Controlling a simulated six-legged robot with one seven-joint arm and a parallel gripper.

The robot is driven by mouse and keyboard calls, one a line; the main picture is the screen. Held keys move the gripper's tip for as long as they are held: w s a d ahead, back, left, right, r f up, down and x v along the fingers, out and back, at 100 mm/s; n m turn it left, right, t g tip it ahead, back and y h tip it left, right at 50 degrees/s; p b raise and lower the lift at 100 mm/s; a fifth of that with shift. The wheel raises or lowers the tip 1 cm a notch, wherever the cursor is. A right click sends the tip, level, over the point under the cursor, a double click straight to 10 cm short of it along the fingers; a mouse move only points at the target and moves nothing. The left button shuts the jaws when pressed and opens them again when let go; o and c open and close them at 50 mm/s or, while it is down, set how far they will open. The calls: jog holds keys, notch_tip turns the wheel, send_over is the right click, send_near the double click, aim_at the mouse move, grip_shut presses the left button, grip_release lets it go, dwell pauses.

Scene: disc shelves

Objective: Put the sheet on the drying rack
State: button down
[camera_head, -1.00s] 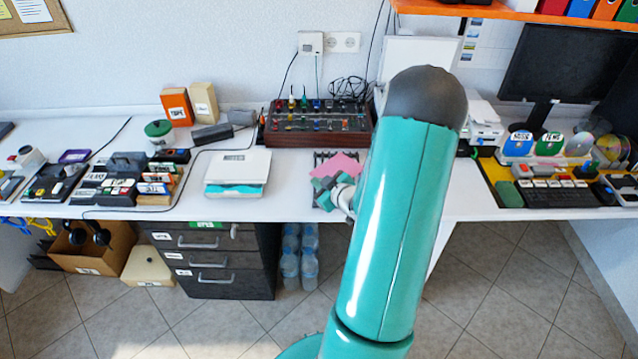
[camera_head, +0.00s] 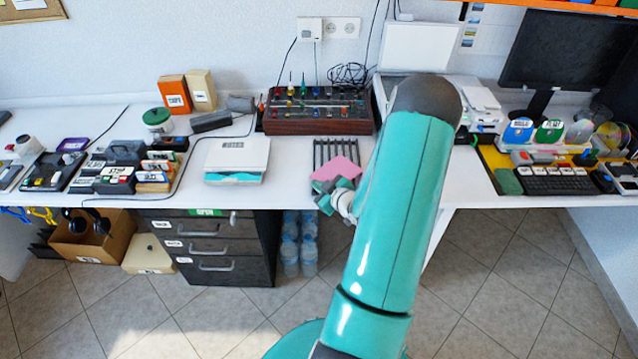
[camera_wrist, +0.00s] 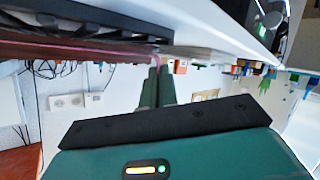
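A pink sheet (camera_head: 338,168) is at the front of the drying rack, in front of and partly over its dark bars. The drying rack (camera_head: 338,147) is a set of dark parallel bars on the white desk; its front part is hidden by the sheet and my gripper. My gripper (camera_head: 331,189) is at the sheet's near edge. In the wrist view, which is upside down, my two fingers (camera_wrist: 157,82) are close together, with the sheet's thin pink edge (camera_wrist: 115,46) at their tips. Whether the sheet touches the bars is unclear.
A white device (camera_head: 238,158) stands left of the rack, and a wooden-sided control panel (camera_head: 318,112) stands behind it. A white printer (camera_head: 478,105) is to the right, partly behind my arm. The desk between the white device and the rack is clear.

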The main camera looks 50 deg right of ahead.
jog(key=shift+f, duration=0.55)
dwell(0.4)
jog(key=c, duration=1.6)
grip_release()
jog(key=shift+s, duration=0.1)
